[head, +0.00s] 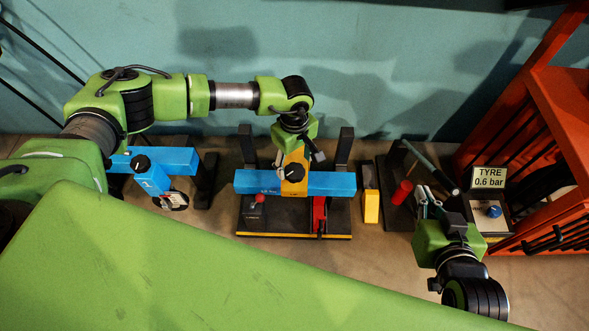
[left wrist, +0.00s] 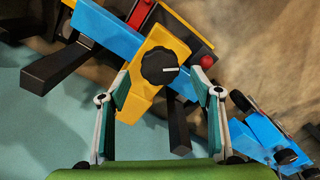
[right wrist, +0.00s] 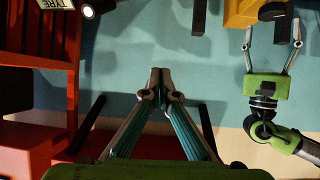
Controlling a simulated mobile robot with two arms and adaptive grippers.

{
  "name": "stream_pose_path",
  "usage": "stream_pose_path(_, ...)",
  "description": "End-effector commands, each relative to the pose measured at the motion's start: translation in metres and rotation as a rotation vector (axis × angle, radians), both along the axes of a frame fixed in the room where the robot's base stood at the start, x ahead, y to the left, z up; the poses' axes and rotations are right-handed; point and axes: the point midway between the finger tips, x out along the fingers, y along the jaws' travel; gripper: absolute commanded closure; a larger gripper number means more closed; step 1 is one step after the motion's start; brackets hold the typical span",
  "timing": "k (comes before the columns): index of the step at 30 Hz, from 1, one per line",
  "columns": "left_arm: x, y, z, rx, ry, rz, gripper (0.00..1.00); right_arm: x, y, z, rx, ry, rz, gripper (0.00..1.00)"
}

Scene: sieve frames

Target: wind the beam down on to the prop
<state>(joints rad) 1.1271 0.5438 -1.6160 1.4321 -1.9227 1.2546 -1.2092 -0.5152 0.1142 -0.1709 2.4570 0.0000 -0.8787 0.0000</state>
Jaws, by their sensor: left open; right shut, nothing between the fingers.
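The blue beam (head: 335,183) lies level across a black stand with a yellow front edge. A yellow block (left wrist: 136,92) crosses the beam and carries a black knob (left wrist: 160,67) with a white mark; the knob also shows in the head view (head: 294,172). My left gripper (left wrist: 168,84) is open, its fingers apart on either side of the yellow block near the knob. No grip on the knob shows. A red upright piece (head: 320,212) stands below the beam; I cannot tell whether it is the prop or touches the beam. My right gripper (right wrist: 160,72) is shut and empty.
A red button box (head: 257,203) sits on the stand. A second blue beam (head: 175,160) with a knob is at left. A yellow block (head: 371,206), red cylinder (head: 402,191), tyre gauge (head: 490,190) and orange rack (head: 560,110) are at right.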

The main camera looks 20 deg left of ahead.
Motion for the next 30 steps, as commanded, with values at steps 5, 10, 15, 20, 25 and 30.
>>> stream_pose_path(5, 0.0, 0.0, -0.023, 0.001, 0.001, 0.001, 0.41, 0.016, 0.008, 0.024, 0.031, -0.13, 0.009, 1.0)
stream_pose_path(10, 0.0, 0.0, -0.032, 0.001, 0.001, -0.001, 0.41, 0.023, 0.011, 0.039, 0.047, -0.198, 0.013, 1.0)
stream_pose_path(15, 0.0, 0.0, -0.034, 0.0, 0.0, -0.001, 0.41, 0.025, 0.012, 0.043, 0.052, -0.218, 0.014, 1.0)
stream_pose_path(20, 0.0, 0.0, -0.034, 0.0, 0.0, 0.0, 0.41, 0.025, 0.012, 0.043, 0.052, -0.217, 0.014, 1.0)
stream_pose_path(25, 0.0, 0.0, -0.034, 0.0, 0.0, 0.0, 0.8, 0.025, 0.012, 0.043, 0.052, -0.217, 0.014, 1.0)
stream_pose_path(30, 0.0, 0.0, -0.034, 0.0, 0.0, 0.001, 0.8, 0.025, 0.012, 0.043, 0.051, -0.216, 0.014, 1.0)
